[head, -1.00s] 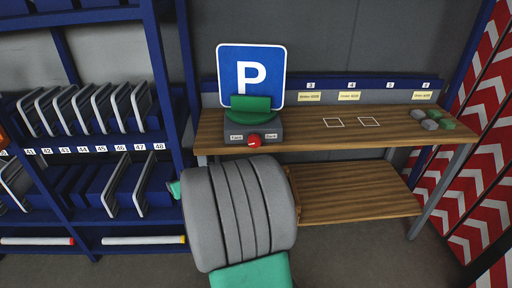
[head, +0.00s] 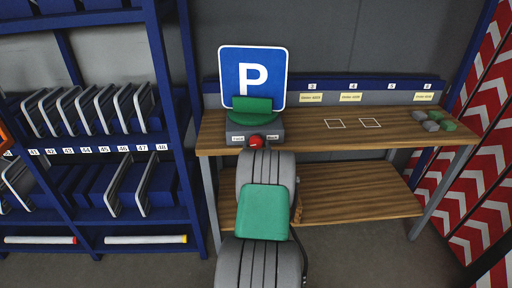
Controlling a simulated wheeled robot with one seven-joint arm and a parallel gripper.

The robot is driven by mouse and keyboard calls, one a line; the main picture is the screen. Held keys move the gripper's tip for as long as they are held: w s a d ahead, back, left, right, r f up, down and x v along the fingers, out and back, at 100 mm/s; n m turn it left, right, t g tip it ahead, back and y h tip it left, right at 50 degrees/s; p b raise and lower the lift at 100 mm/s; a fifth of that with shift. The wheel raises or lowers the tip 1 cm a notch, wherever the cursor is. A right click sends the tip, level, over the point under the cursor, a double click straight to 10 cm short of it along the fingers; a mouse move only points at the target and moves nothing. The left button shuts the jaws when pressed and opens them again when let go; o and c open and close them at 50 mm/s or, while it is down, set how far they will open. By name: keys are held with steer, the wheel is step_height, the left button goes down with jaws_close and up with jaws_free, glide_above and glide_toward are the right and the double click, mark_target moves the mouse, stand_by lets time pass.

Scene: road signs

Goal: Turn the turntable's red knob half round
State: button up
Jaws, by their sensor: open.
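The turntable (head: 236,134) is a dark grey box with a green round top, at the left end of the wooden workbench. A blue parking sign (head: 252,72) with a white P stands upright in its green holder (head: 252,105), facing me. The red knob (head: 256,141) is on the front face of the box, between two small white labels. My arm reaches up from the bottom of the view toward the knob and ends just below it. My gripper's fingers are hidden behind my own arm, so I cannot see whether they touch the knob.
The workbench (head: 400,138) has two white outlined squares and a clear middle. Several grey and green pieces (head: 436,123) lie at its right end. A blue rack (head: 180,180) of sign panels stands on the left. Red and white striped boards (head: 478,170) stand on the right.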

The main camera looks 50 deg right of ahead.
steer(key=shift+c, duration=0.2)
steer(key=c, duration=1.2)
steer(key=shift+a, duration=0.2)
steer(key=shift+c, duration=0.6)
steer(key=shift+d, duration=0.15)
